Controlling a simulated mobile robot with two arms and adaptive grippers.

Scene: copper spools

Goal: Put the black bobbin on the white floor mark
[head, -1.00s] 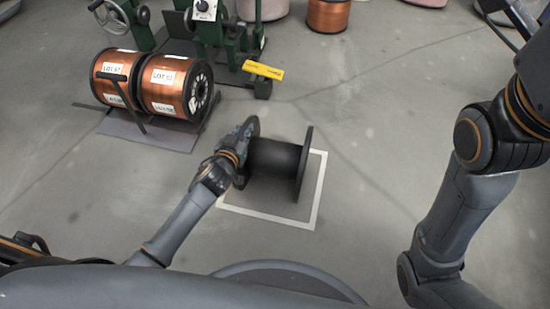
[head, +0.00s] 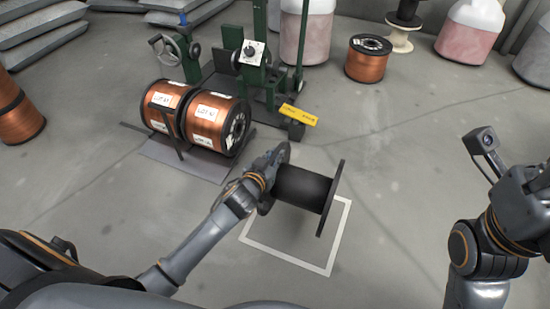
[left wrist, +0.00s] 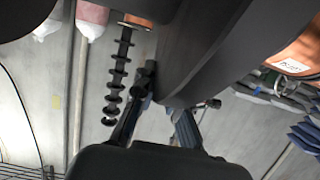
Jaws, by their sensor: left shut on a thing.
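The black bobbin (head: 303,188) lies on its side, its axle running left to right, over the back part of the white floor mark (head: 290,262). The mark is a white square outline on the grey floor, its back side hidden by the bobbin. My left gripper (head: 268,165) is shut on the bobbin's left flange. In the left wrist view the bobbin (left wrist: 215,50) fills the upper middle, close to the fingers (left wrist: 158,112). I cannot tell whether the bobbin touches the floor. My right arm is at the right edge; its gripper is out of view.
Copper spools (head: 214,122) sit on a grey plate left of the bobbin. A green machine (head: 250,62) with a yellow tag (head: 298,115) stands behind. Another copper spool (head: 367,60) is farther back. The floor right of the mark is clear.

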